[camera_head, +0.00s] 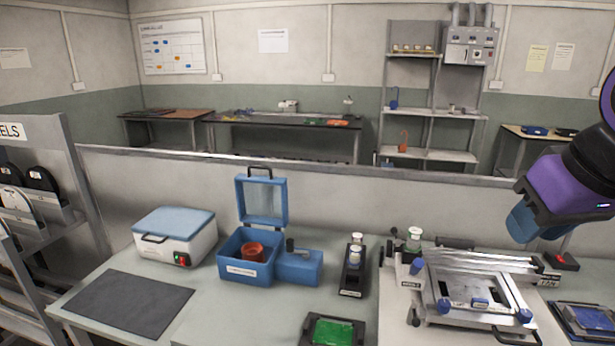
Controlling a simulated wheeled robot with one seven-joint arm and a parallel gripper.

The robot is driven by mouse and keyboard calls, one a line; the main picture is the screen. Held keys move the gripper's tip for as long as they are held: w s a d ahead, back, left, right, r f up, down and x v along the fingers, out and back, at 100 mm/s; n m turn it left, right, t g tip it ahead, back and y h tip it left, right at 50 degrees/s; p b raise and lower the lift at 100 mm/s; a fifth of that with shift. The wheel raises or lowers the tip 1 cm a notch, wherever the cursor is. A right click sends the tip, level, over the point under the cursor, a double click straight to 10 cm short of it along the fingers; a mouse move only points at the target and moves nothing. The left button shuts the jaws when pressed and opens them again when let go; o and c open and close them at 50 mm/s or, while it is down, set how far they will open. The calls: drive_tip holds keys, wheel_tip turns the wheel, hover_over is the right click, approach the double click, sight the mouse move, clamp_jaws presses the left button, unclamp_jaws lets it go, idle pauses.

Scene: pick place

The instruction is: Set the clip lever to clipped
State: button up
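I cannot tell for sure which part is the clip lever. A metal frame fixture (430,293) with blue knobs and small levers stands on the right of the bench. A blue box (247,262) with its lid raised stands left of centre and holds a reddish-brown ring-shaped part (252,252). My purple and blue arm hangs at the upper right, above and apart from the fixture. No gripper fingers can be made out.
A white case (176,241) with a blue lid and a dark mat (128,301) lie at the left. A black holder (353,271) and a green-filled tray (333,333) stand mid-bench. A blue-topped tray (588,321) is at far right. A low partition (330,197) runs behind the bench.

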drive_tip(key=shift+o, duration=1.3)
drive_tip(key=w+d+f+m+g+y, duration=0.1)
drive_tip(key=w+f+g, duration=0.15)
drive_tip(key=w, duration=1.35)
drive_tip(key=w+d+f+m+g, duration=0.1)
drive_tip(key=w+f, duration=0.3)
drive_tip(key=w, duration=1.1)
drive_tip(key=w+d+f+m+g+y, duration=0.1)
drive_tip(key=w+d+f, duration=0.1)
drive_tip(key=w+f, duration=0.85)
drive_tip(key=f, duration=0.3)
drive_tip(key=a+f, duration=0.1)
drive_tip(key=f, duration=0.2)
drive_tip(key=a+f, duration=0.1)
drive_tip(key=f, duration=0.3)
drive_tip(key=shift+a, duration=0.1)
